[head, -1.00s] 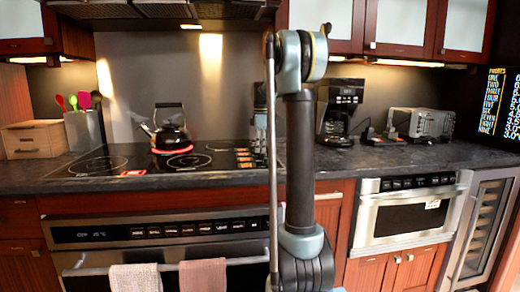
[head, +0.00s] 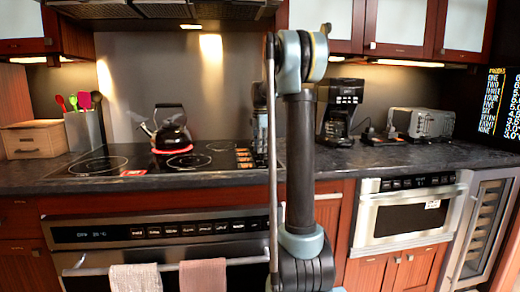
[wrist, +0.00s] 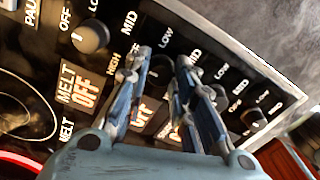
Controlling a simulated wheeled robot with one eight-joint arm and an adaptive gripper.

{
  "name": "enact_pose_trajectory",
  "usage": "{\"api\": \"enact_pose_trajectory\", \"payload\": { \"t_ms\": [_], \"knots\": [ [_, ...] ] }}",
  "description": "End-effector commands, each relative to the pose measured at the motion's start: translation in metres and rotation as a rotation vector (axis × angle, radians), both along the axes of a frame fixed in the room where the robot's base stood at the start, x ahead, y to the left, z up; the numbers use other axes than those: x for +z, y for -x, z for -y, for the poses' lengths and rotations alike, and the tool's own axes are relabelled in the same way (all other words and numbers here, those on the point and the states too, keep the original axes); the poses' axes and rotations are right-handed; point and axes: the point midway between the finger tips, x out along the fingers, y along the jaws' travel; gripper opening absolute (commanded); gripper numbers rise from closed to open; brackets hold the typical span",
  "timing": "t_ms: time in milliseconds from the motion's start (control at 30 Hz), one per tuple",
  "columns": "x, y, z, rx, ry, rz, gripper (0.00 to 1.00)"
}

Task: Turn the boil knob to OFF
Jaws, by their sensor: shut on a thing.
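The stove's control panel (wrist: 110,20) fills the wrist view, with several knobs and labels OFF, LOW, MID, HIGH and MELT. My gripper (wrist: 163,60) points down at it, its two fingers on either side of a dark knob (wrist: 160,76). The fingers are closed on this knob, which is partly hidden between them. I cannot read a BOIL label, so I cannot tell for sure that this is the boil knob. The knob's pointer is not clear. In the head view, my arm hides most of the gripper above the right end of the cooktop (head: 75,183).
A grey knob (wrist: 90,37) stands to the upper left, and a dark knob (wrist: 253,118) to the right. A black kettle (head: 172,135) is on a red-glowing burner (head: 178,151). A coffee maker (head: 338,110) and toaster (head: 425,122) stand on the counter to the right.

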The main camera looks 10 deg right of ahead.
Motion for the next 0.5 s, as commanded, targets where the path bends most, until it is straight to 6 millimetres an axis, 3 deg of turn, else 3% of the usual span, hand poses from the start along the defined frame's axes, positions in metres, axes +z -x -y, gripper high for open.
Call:
{"api": "enact_pose_trajectory", "payload": {
  "t_ms": [200, 233, 300, 500],
  "knots": [
    [0.0003, -0.003, -0.0008, 0.001, -0.001, 0.007, 0.0],
    [0.0003, -0.003, -0.0008, 0.001, -0.001, 0.007, 0.28],
    [0.0003, -0.0025, -0.0008, 0.001, -0.001, 0.005, 0.44],
    [0.0001, -0.0012, -0.0005, 0.0, -0.001, 0.003, 0.44]
  ]
}}
